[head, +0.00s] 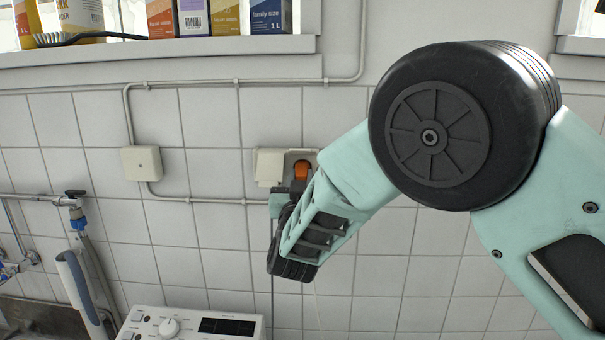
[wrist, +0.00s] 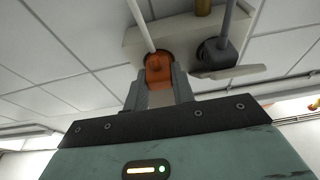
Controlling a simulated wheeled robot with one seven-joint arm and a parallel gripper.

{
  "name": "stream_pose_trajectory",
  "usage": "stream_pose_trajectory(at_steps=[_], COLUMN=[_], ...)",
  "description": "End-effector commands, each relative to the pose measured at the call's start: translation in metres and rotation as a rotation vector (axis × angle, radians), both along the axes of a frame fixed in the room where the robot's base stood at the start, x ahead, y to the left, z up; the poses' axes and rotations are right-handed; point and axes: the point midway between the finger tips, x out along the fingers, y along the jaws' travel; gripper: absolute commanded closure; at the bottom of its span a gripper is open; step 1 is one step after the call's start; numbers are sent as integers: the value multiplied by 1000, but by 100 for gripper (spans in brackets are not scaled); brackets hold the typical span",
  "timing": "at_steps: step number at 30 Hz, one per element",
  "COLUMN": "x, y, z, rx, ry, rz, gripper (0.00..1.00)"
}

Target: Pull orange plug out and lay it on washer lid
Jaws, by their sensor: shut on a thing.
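The orange plug (head: 301,170) is at the white wall socket box (head: 268,166). In the wrist view the orange plug (wrist: 158,69), with a pale cable, sits between my fingertips, in front of the box (wrist: 180,32). My gripper (head: 296,188) is shut on it. I cannot tell whether its pins are still in the socket. The washer shows at the bottom of the head view only as a white control panel (head: 190,322) with a knob and dark display; its lid is not clearly seen.
A grey plug (wrist: 216,52) with a grey cable is close to the right of the orange one in the wrist view. A junction box (head: 142,162) and pipes run along the tiled wall. A shelf (head: 160,52) with cartons and a brush is above. A tap (head: 75,205) is at left.

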Motion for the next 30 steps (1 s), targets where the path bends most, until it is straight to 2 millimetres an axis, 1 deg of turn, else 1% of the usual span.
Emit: stream_pose_trajectory(at_steps=[30], x=[-29], y=[1], z=[0], rx=[-1], ry=[-1], rz=[0], gripper=[100])
